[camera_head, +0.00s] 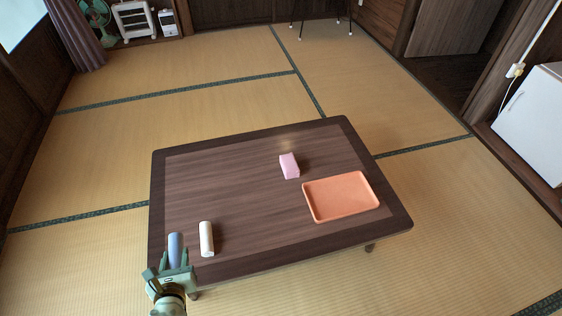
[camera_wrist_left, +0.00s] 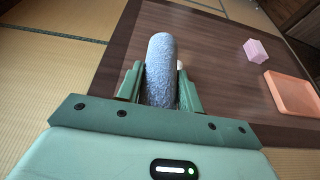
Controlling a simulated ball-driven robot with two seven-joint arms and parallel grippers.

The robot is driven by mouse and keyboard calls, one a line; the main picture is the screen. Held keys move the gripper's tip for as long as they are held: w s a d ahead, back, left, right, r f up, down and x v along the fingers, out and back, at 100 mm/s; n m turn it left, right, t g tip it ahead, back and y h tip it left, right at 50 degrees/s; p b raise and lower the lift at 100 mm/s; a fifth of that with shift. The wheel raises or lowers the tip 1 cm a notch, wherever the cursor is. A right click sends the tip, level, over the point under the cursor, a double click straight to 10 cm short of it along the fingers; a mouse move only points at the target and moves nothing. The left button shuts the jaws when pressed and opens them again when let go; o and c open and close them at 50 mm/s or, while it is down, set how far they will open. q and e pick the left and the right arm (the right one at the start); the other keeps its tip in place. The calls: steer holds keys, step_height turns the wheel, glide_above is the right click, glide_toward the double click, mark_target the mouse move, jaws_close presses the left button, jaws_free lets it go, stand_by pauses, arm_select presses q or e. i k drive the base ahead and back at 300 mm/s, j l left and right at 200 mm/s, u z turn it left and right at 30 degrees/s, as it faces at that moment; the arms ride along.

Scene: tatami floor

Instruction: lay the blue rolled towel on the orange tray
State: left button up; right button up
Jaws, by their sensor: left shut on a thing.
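The blue rolled towel (camera_head: 175,246) is at the near left corner of the low table. My left gripper (camera_head: 174,262) is shut on it. In the left wrist view the towel (camera_wrist_left: 161,70) stands out lengthwise between the two green fingers (camera_wrist_left: 160,88). I cannot tell whether it touches the table. The orange tray (camera_head: 340,214) lies at the right side of the table and looks empty. It also shows at the right edge of the left wrist view (camera_wrist_left: 297,96). My right gripper is in neither view.
A white roll (camera_head: 206,239) lies just right of the blue towel. A pink block (camera_head: 289,166) sits behind the tray, to its left. The dark wooden table (camera_head: 235,185) is clear in the middle. Tatami floor surrounds it.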

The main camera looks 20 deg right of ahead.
mark_target(347, 195)
steer(key=i+j+z, duration=0.2)
steer(key=i, duration=0.3)
steer(key=i+j+z, duration=0.1)
steer(key=i+z, duration=0.15)
steer(key=i, duration=0.25)
